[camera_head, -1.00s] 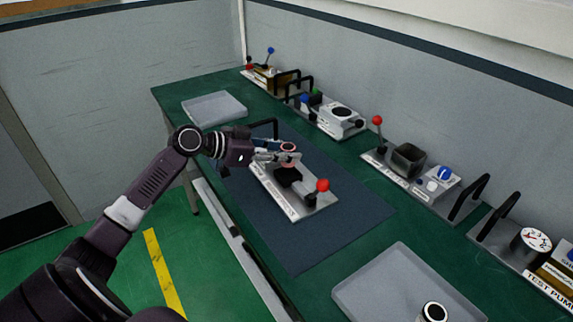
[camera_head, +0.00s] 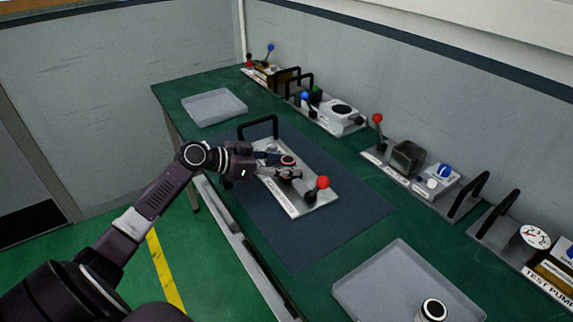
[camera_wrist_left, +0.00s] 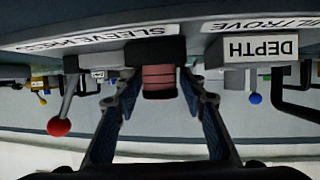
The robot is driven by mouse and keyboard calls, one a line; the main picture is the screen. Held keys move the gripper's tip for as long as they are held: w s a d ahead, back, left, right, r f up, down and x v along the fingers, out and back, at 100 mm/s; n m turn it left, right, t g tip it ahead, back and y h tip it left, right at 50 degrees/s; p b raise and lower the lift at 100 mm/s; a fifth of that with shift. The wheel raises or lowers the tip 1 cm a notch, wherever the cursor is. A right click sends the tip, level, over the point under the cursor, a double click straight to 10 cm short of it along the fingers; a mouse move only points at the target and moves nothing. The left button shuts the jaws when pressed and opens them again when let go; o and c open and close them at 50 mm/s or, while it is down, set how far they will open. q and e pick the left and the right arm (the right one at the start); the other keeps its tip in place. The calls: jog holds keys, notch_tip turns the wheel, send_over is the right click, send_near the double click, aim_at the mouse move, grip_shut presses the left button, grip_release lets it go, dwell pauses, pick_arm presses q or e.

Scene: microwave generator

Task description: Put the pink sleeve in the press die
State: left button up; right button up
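The pink sleeve (camera_wrist_left: 158,77) stands at the black press die (camera_wrist_left: 172,49) in the left wrist view, where the picture is upside down. In the head view the sleeve (camera_head: 288,160) shows as a small pink ring over the die on the grey sleeve press plate (camera_head: 310,208). My left gripper (camera_head: 279,164) is at the sleeve, its fingers on either side. In the left wrist view the gripper (camera_wrist_left: 160,84) looks open, with narrow gaps beside the sleeve. How deep the sleeve sits is hard to tell. My right gripper is not in view.
The press has a red-knobbed lever (camera_head: 323,183) close by and a black handle (camera_head: 258,124) behind. A blue mat (camera_head: 340,235) lies under it. Grey trays stand at the back left (camera_head: 214,106) and front right (camera_head: 385,280). Several fixtures line the wall side.

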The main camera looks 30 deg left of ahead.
pick_arm(q)
jog(key=shift+o, duration=0.2)
jog(key=shift+f, duration=0.1)
jog(key=shift+r, duration=0.2)
jog(key=shift+s+a, duration=0.2)
jog(key=shift+s, duration=0.1)
jog(key=b+v, duration=0.1)
jog(key=v, duration=0.8)
jog(key=shift+s+a+r+b, duration=0.1)
jog(key=shift+s+r+b, duration=0.1)
jog(key=shift+b, duration=0.2)
jog(key=shift+v, duration=0.9)
